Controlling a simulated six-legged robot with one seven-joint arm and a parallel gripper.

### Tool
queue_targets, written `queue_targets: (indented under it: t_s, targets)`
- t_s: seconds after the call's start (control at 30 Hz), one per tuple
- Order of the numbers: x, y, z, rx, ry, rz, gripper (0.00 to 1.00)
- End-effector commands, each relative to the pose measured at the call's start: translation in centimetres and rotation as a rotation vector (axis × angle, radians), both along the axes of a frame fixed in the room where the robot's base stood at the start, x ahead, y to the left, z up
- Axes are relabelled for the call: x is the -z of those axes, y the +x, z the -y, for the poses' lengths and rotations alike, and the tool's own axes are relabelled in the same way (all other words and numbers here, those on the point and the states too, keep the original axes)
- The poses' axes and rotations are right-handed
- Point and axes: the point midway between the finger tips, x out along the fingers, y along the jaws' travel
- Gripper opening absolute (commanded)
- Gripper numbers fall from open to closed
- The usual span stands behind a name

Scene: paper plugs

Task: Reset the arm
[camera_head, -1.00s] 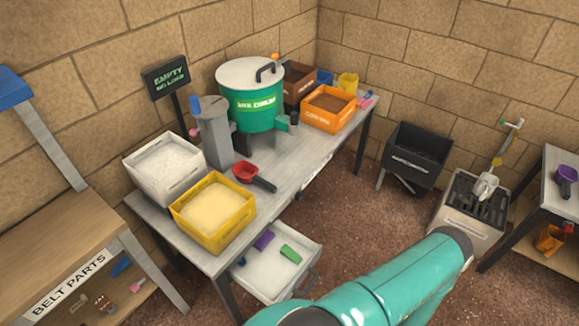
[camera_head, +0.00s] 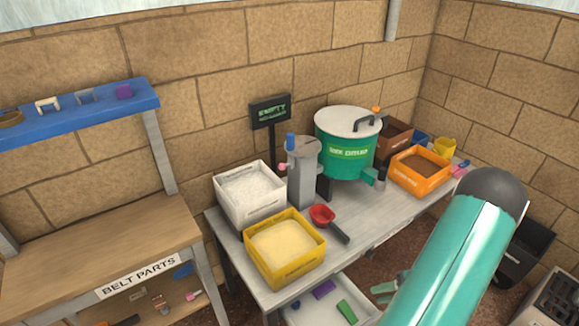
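My teal arm with its dark rounded joint rises at the lower right and covers part of the table and floor. A small teal part, which looks like the edge of my gripper (camera_head: 386,289), shows just left of the arm, above the floor by the open drawer. The rest of it is hidden behind the arm. I cannot see whether its fingers are apart or whether they hold anything.
The grey table (camera_head: 345,255) carries a white bin (camera_head: 251,208), yellow bin (camera_head: 284,270), red scoop (camera_head: 322,215), green drum (camera_head: 347,150) and orange bin (camera_head: 419,183). Its drawer (camera_head: 325,312) is open. A wooden belt-parts bench (camera_head: 100,250) stands left, a black bin (camera_head: 522,255) right.

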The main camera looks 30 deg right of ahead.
Motion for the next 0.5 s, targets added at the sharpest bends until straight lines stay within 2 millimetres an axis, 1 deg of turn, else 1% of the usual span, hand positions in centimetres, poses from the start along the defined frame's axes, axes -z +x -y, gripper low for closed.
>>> queue_targets:
  t_s: [0.03,0.2,0.37,0.5]
  targets:
    - [-2.0,1.6,-0.6,-0.054,-0.029,-0.021,0.36]
    - [-7.6,5.7,-3.3,-0.199,-0.119,-0.110,0.36]
    - [-12.6,8.8,-6.8,-0.318,-0.228,-0.179,0.36]
    - [-16.6,10.8,-10.4,-0.404,-0.339,-0.224,0.36]
